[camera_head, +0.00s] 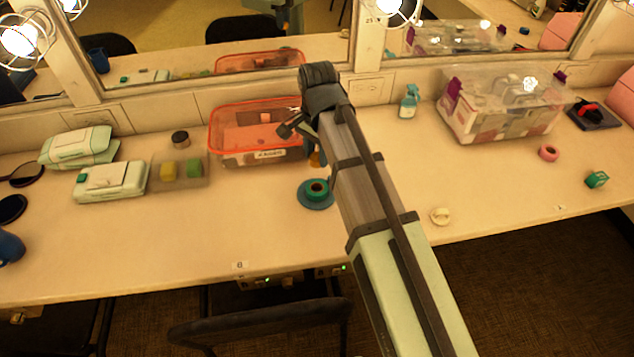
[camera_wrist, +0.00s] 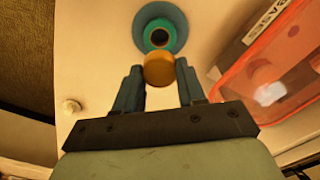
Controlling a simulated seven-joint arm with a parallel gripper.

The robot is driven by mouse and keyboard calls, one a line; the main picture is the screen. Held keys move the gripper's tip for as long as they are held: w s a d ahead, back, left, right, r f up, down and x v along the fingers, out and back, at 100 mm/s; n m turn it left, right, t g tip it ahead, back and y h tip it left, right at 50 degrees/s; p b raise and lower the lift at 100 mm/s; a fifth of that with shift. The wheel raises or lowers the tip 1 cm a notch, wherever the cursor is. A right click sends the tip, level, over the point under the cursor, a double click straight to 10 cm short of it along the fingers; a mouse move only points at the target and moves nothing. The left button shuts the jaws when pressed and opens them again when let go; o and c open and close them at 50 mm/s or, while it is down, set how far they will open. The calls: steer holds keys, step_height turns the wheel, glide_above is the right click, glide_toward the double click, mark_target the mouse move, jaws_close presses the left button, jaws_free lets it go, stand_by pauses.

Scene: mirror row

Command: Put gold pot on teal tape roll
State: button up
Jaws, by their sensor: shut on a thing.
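My gripper (camera_wrist: 159,70) is shut on the gold pot (camera_wrist: 159,69), which sits between the two fingertips in the wrist view. In the head view a bit of the gold pot (camera_head: 316,159) shows beside my arm, which hides the rest and most of the fingers. The teal tape roll (camera_wrist: 153,29) lies flat on a round blue dish (camera_wrist: 141,14), just beyond the pot in the wrist view. The pot overlaps the roll's near edge there. In the head view the teal roll (camera_head: 317,184) and blue dish (camera_head: 306,198) are left of my arm, nearer the table front than the pot.
An orange-rimmed clear bin (camera_head: 232,154) stands close by, behind and left of the roll. A tray (camera_head: 181,183) with a yellow and a green block is further left. A cream roll (camera_head: 440,216) lies right of my arm. The counter in front of the dish is clear.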

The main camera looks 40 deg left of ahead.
mark_target(317, 187)
steer(key=shift+f, duration=4.7)
steer(key=shift+f, duration=0.15)
steer(key=o, duration=1)
steer(key=shift+o, duration=0.2)
step_height(317, 187, up, 12)
steer(key=shift+r, duration=0.15)
